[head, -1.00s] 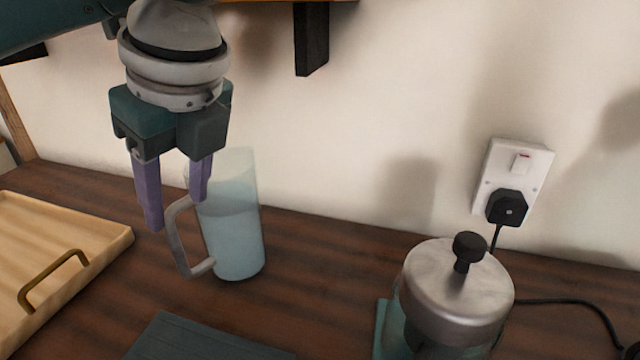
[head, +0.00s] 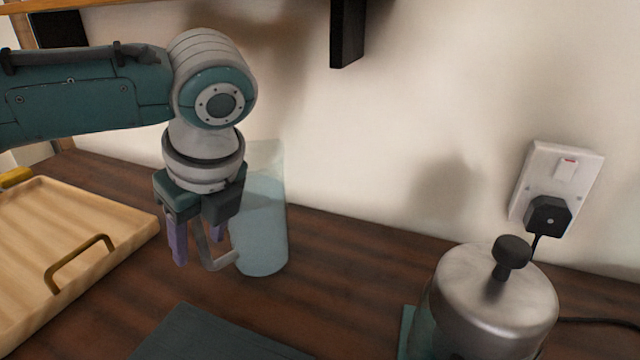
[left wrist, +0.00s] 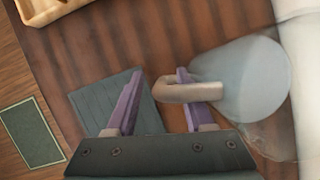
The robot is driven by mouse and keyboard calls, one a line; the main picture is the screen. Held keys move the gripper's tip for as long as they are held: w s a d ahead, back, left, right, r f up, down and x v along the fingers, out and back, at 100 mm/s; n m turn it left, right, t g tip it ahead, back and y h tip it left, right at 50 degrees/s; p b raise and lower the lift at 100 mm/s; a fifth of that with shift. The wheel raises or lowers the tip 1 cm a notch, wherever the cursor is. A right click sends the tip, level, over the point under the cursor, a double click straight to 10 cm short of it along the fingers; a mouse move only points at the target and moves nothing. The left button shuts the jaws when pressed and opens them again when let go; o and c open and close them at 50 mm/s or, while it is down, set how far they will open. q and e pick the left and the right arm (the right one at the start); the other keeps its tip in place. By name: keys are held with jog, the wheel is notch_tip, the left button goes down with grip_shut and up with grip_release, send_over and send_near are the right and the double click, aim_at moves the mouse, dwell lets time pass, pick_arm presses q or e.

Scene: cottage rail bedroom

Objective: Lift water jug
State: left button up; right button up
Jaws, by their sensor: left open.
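The water jug (head: 262,225) is a clear, pale-blue vessel standing upright on the dark wooden top near the wall. Its grey handle (head: 222,259) points left. It also shows in the left wrist view (left wrist: 250,82), with the handle (left wrist: 190,92) reaching toward the fingers. My left gripper (head: 199,246) points down just left of the jug, its purple fingers open around the handle's side. My right gripper is not in view.
A wooden tray (head: 142,228) with a brass handle lies at the left. A dark slate-coloured mat (head: 215,338) lies in front. A metal-lidded jar (head: 495,300) stands at the right, below a wall socket (head: 555,185). A black shelf bracket (head: 347,32) hangs above.

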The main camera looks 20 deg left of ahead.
pick_arm(q)
grip_shut()
dwell(0.3)
dwell(1.0)
jog(key=shift+r, duration=0.1)
